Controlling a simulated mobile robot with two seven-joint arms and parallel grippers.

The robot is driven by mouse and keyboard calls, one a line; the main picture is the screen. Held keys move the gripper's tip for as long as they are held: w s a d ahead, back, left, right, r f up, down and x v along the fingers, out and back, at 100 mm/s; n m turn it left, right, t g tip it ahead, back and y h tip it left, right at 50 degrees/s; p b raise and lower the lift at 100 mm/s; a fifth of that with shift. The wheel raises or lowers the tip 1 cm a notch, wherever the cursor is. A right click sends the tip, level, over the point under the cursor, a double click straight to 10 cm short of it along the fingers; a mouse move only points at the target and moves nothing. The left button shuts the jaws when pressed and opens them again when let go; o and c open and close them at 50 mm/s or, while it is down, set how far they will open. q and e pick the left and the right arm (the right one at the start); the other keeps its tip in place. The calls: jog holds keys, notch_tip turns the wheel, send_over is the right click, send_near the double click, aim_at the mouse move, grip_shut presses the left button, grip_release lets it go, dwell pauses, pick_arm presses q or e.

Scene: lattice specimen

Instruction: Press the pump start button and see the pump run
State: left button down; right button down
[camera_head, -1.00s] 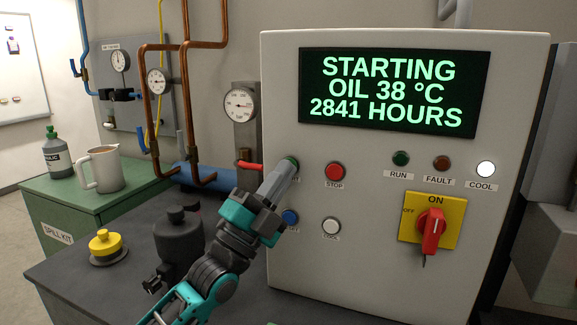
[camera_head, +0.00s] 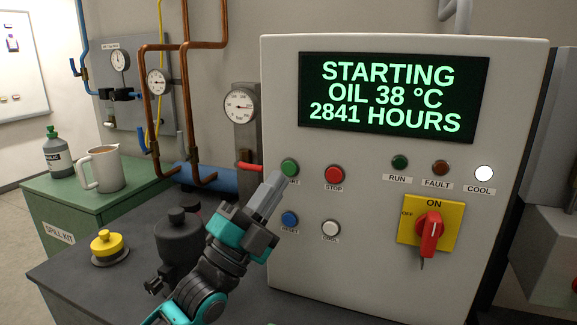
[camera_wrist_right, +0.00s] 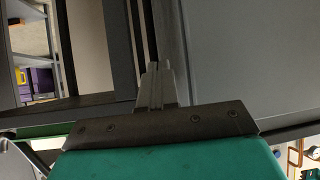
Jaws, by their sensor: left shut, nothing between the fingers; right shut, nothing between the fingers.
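The control panel (camera_head: 370,270) has a green start button (camera_head: 289,167) at its upper left, its label partly covered. My left gripper (camera_head: 275,181) is shut and empty, its tip just below and left of the green button and apart from it. The display (camera_head: 394,95) reads "STARTING, OIL 38 °C, 2841 HOURS". The green RUN lamp (camera_head: 400,162) looks dark, the FAULT lamp (camera_head: 441,166) looks dark, and the COOL lamp (camera_head: 484,173) is lit white. My right gripper (camera_wrist_right: 157,85) is shut and empty in the right wrist view, away from the panel buttons.
A red STOP button (camera_head: 334,173), blue button (camera_head: 290,218) and white button (camera_head: 330,228) sit close by. The red rotary switch (camera_head: 430,232) points to ON. A dark grey pot-like part (camera_head: 179,240) and a yellow knob (camera_head: 107,243) stand on the bench left of the panel.

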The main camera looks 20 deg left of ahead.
pick_arm(q)
jog(key=s, duration=0.3)
jog(key=shift+s+d, duration=0.1)
dwell(0.8)
